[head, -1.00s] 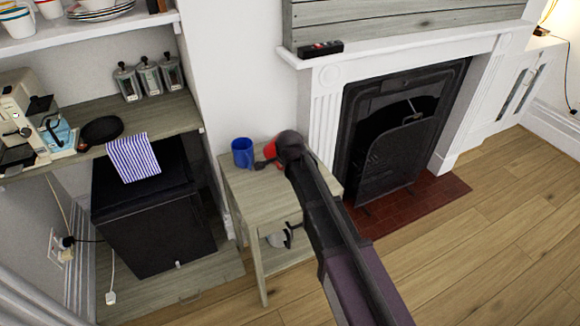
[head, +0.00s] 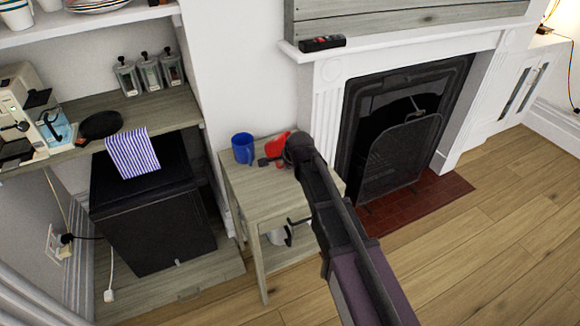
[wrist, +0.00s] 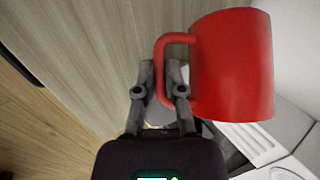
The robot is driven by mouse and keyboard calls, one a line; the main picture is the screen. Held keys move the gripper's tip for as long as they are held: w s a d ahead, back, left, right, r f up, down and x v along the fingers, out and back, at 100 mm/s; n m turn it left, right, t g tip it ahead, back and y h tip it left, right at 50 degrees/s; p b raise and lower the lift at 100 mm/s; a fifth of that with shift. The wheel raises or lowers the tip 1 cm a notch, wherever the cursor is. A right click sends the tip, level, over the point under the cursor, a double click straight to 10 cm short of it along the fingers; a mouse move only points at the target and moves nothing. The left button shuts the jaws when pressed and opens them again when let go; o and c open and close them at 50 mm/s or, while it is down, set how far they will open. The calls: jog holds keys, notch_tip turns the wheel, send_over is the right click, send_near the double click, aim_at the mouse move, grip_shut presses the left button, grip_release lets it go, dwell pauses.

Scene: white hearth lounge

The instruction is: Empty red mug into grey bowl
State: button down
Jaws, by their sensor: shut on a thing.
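The red mug (head: 278,146) is held up over the small wooden side table (head: 240,185), partly hidden by my arm in the head view. In the wrist view the red mug (wrist: 236,65) fills the upper right, with its handle toward my fingers. My gripper (wrist: 161,72) is shut on that handle. The mug looks tilted in the head view; its inside does not show. I cannot make out the grey bowl; my arm covers part of the table. A pale patch (wrist: 155,125) shows behind my fingers, too little to identify.
A blue mug (head: 243,148) stands at the table's back left, close to the red mug. The fireplace (head: 400,130) is to the right, a black fridge (head: 150,220) to the left. Open floor lies at the right front.

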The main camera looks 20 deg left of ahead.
jog(key=shift+f, duration=0.2)
jog(key=shift+s+a+r+m+g+y+b, duration=0.1)
jog(key=shift+r+m+g+y+b, duration=0.15)
jog(key=shift+y, duration=0.5)
jog(key=shift+s+r+m+g+y+b, duration=0.15)
jog(key=shift+r+y+b, duration=0.15)
jog(key=shift+y, duration=0.45)
jog(key=shift+f+n+t+y+b, duration=0.15)
jog(key=shift+n+t+y+b, duration=0.2)
jog(key=shift+b, duration=0.35)
jog(key=shift+y, duration=0.25)
jog(key=shift+n+t+y+b, duration=0.25)
jog(key=shift+n+y+b, duration=0.1)
jog(key=shift+b, duration=0.3)
jog(key=shift+r, duration=0.2)
jog(key=shift+s+d+r+y+b, duration=0.25)
jog(key=shift+y+b, duration=0.35)
jog(key=shift+y, duration=0.15)
jog(key=shift+d+r+m+y+b, duration=0.15)
jog(key=shift+d+m+y+b, duration=0.25)
jog(key=shift+d+y+b, duration=0.2)
